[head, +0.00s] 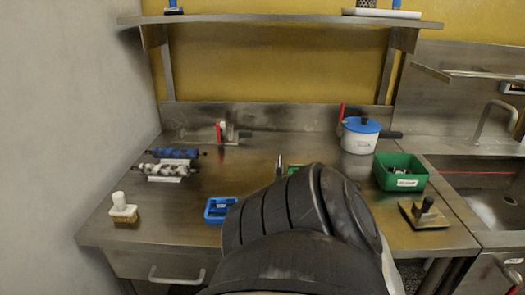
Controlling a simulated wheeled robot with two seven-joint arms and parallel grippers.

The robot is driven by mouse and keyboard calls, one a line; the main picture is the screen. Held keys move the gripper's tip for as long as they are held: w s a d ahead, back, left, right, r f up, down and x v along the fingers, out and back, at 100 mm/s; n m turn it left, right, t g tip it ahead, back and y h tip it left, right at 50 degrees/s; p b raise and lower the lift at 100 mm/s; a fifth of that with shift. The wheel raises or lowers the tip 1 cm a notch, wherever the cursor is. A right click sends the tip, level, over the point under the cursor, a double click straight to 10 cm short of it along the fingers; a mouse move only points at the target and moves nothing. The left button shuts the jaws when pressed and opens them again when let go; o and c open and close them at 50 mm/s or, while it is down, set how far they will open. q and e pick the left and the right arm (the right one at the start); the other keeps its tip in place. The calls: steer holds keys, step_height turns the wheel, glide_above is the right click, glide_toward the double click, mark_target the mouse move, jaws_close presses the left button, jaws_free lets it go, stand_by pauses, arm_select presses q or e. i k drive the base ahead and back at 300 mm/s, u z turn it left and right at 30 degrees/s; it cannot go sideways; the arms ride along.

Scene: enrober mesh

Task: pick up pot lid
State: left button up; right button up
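A blue pot lid (367,126) with a dark knob on top sits on a white pot (357,143) at the back right of the steel table. The pot has a dark handle pointing right, and a red upright piece shows behind its left side. A large dark link of my own arm fills the bottom middle of the head view, in front of and left of the pot. It hides part of the table. I cannot make out either gripper in this view.
A green bin (401,175) stands right of the pot, with a dark-handled flat tool (424,214) in front. A blue tray (217,210), a brush (122,209) and rollers (170,166) lie left. An overhead shelf (280,19) spans the back; a sink (494,207) is right.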

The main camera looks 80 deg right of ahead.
mark_target(422, 214)
steer(key=k, duration=1.7)
steer(key=z, duration=0.1)
